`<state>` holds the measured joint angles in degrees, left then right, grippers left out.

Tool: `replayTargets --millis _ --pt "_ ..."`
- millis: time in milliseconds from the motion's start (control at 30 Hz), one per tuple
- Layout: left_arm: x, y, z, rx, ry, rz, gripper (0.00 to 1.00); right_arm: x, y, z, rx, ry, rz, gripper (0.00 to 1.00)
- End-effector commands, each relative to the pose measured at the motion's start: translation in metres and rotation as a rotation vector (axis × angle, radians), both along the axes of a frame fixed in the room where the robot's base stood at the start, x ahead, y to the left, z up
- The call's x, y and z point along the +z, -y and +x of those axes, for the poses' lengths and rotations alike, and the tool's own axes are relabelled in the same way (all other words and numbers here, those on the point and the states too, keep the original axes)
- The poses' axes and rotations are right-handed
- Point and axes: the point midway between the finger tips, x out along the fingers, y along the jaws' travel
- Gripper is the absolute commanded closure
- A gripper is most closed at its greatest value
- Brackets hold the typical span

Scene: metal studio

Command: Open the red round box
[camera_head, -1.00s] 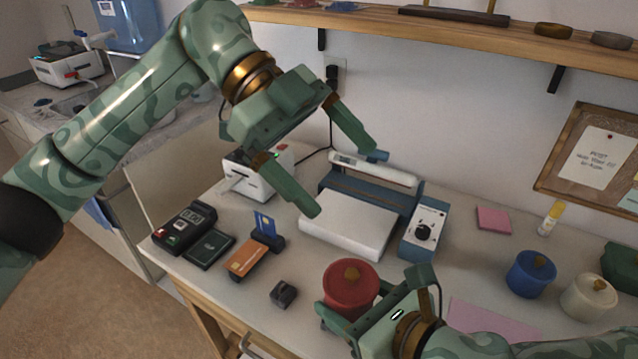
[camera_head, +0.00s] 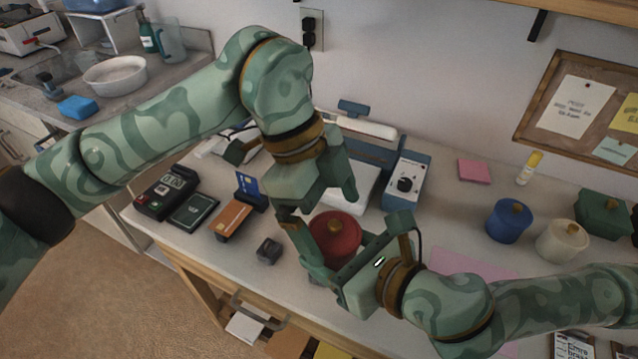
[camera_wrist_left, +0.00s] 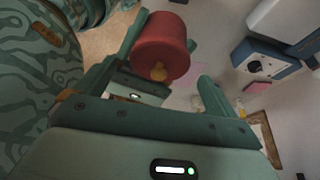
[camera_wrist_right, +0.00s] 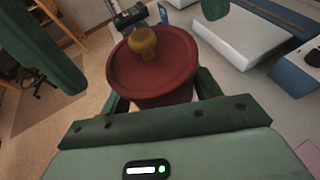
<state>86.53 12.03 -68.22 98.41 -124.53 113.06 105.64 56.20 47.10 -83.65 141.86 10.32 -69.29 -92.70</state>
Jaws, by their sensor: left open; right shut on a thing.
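The red round box (camera_head: 337,234) stands on the table with its lid on and a brass knob on top. The right wrist view shows its red lid (camera_wrist_right: 168,80) and knob (camera_wrist_right: 142,43) close up. My right gripper (camera_head: 352,238) is shut on the box's body, one finger on each side. My left gripper (camera_head: 318,226) is open above the box, fingers pointing down. In the left wrist view the red box (camera_wrist_left: 163,42) and its brass knob (camera_wrist_left: 158,72) show ahead between the open fingers, apart from them.
Blue (camera_head: 509,221), cream (camera_head: 562,241) and green (camera_head: 603,213) containers stand at right.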

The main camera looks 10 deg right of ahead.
Motion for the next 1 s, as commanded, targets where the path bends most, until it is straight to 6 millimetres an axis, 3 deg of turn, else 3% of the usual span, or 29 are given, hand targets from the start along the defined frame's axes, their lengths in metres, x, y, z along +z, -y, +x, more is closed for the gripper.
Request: replayTargets --millis 367,500,567,1000 --pt "-0.0058 0.002 -0.0015 0.0 -0.001 -0.001 0.07 0.0003 0.0 0.0 0.0 0.0 0.0 0.76" --pt "-0.0057 0.002 -0.0013 0.0 -0.001 -0.001 0.46 0.0003 0.0 0.0 0.0 0.0 0.0 0.76" --pt "-0.0056 0.002 -0.0012 0.001 -0.001 -0.001 0.58 0.0002 -0.0001 -0.0001 0.0 0.0 0.0 0.76" --pt "-0.0057 0.002 -0.0015 0.0 -0.001 0.0 0.58 0.0001 -0.0002 -0.0002 0.001 0.0 0.0 0.76"
